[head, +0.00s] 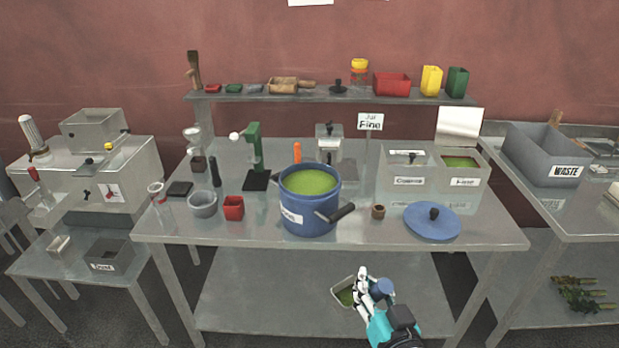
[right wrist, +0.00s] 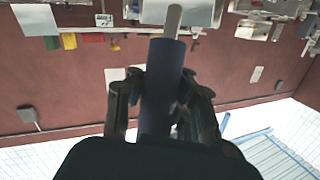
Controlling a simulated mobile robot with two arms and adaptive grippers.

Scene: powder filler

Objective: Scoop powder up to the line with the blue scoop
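My right gripper (head: 372,287) is low in front of the table and shut on the blue handle (right wrist: 163,85) of the scoop. In the right wrist view a grey metal shaft (right wrist: 174,22) extends from the handle. The blue pot (head: 308,218) on the table holds green powder (head: 309,181) and is open. Bins labelled Coarse (head: 405,182) and Fine (head: 464,182) stand at the right; the Fine one shows green powder. My left gripper is not in view.
A blue lid (head: 425,227) lies right of the pot, with a small brown cup (head: 378,212) between. A red cup (head: 234,210) and grey bowl (head: 203,206) stand left of the pot. A sign (head: 370,122) reads Fine. The grey waste bin (head: 540,155) is far right.

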